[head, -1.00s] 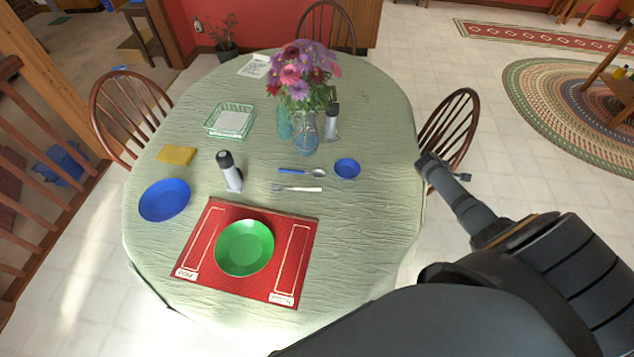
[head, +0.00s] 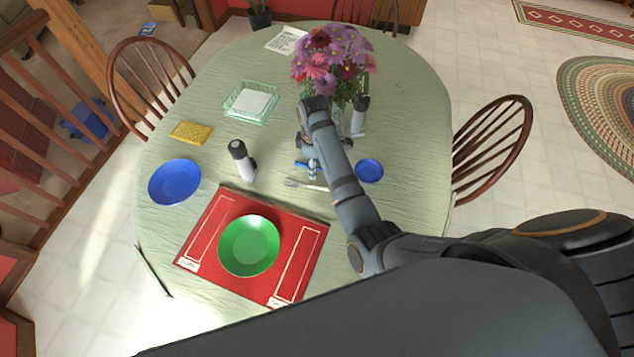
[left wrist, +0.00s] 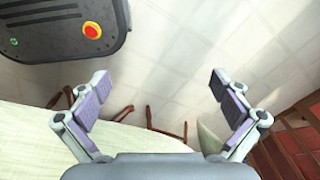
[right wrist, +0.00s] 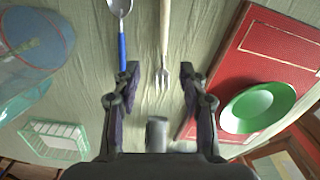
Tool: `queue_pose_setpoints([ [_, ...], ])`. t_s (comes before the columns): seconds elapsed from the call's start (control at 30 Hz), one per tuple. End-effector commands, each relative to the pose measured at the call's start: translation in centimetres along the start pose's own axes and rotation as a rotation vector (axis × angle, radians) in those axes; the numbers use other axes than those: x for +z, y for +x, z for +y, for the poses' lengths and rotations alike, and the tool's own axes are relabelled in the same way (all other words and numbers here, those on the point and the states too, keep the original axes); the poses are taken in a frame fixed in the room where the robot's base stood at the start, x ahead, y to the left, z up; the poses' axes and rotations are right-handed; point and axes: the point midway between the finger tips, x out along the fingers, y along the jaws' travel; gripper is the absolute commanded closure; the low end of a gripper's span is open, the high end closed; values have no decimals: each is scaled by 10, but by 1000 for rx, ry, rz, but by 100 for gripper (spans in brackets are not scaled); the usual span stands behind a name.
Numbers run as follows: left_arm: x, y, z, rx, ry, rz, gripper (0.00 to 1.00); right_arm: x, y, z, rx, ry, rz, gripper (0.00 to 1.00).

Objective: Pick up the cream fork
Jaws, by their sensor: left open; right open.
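The cream fork (head: 307,185) lies on the green tablecloth just beyond the red placemat; my right arm partly covers it in the head view. In the right wrist view the fork (right wrist: 164,50) points its metal tines toward my right gripper (right wrist: 158,76), which is open and empty. The tines show between the two fingertips, and the cream handle runs off the top edge. My right gripper (head: 313,170) appears small in the head view, over the cutlery. My left gripper (left wrist: 160,84) is open and empty, near the tablecloth's edge above the floor.
A blue-handled spoon (right wrist: 122,40) lies beside the fork, close to one finger. A green plate (head: 250,246) sits on the red placemat (head: 205,228). A grey shaker (head: 242,160), a blue saucer (head: 369,171) and a flower vase with flowers (head: 330,60) stand around.

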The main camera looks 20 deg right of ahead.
Motion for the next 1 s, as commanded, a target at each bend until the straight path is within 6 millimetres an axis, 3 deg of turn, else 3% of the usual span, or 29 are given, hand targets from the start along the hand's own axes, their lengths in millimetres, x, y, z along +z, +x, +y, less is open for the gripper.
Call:
queue_pose_setpoints([
  [0.23,25,-3,-2,-2,3,-37,0,2,42,-1,-2,2,-3,57],
  [0.47,12,-4,-2,-2,2,-18,0,2,52,-1,-2,3,-3,57],
  [0.6,1,-11,-3,-2,1,-3,0,4,73,-6,-4,2,-5,57],
  [0.77,3,-9,-3,-2,1,-5,0,4,98,-6,-2,3,-3,57],
  [1.0,7,-9,-2,-2,1,-11,0,4,101,-6,0,3,-1,57],
])
